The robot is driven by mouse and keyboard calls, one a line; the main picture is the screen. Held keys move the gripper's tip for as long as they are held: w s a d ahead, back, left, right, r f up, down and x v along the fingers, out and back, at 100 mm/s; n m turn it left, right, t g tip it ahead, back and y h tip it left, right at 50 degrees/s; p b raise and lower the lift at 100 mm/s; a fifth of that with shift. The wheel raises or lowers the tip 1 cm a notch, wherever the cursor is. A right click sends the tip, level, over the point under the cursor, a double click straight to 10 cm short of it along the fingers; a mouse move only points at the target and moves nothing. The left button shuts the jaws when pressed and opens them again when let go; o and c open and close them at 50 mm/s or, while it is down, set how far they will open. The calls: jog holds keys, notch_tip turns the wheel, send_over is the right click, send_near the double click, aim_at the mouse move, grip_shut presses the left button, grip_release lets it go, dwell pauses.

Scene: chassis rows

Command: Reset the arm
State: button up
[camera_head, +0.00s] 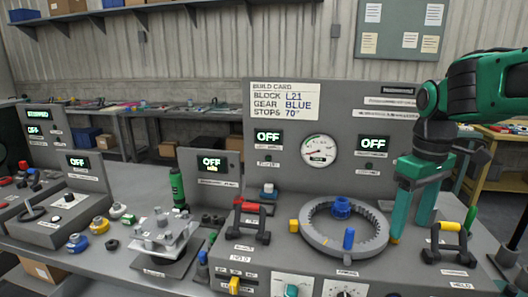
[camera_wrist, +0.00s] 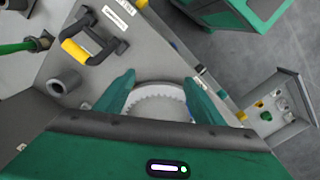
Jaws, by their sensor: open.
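My arm comes in from the right in the head view. The toothed ring shows behind the fingers. I cannot tell whether a fingertip touches the panel or the ring. A blue gear (camera_head: 341,208) sits inside the ring, and a blue peg (camera_head: 348,239) stands at its front edge.
A yellow-topped handle (camera_head: 450,240) stands close right of my gripper; a red-topped handle (camera_head: 249,222) is left of the ring. A build card (camera_head: 284,101) and a gauge (camera_head: 319,150) are on the upright panel behind. A tilted plate (camera_head: 163,235) stands farther left.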

jog(key=s+d+f+m, duration=0.4)
jog(key=s+f+m, duration=0.1)
jog(key=s, duration=0.4)
jog(key=s+d+f+m, duration=0.5)
jog(key=s+m, duration=0.1)
jog(key=s, duration=0.4)
jog(key=shift+s+d, duration=0.15)
jog(key=shift+d, duration=0.05)
jog(key=shift+w+f, duration=0.3)
jog(key=shift+w, duration=0.3)
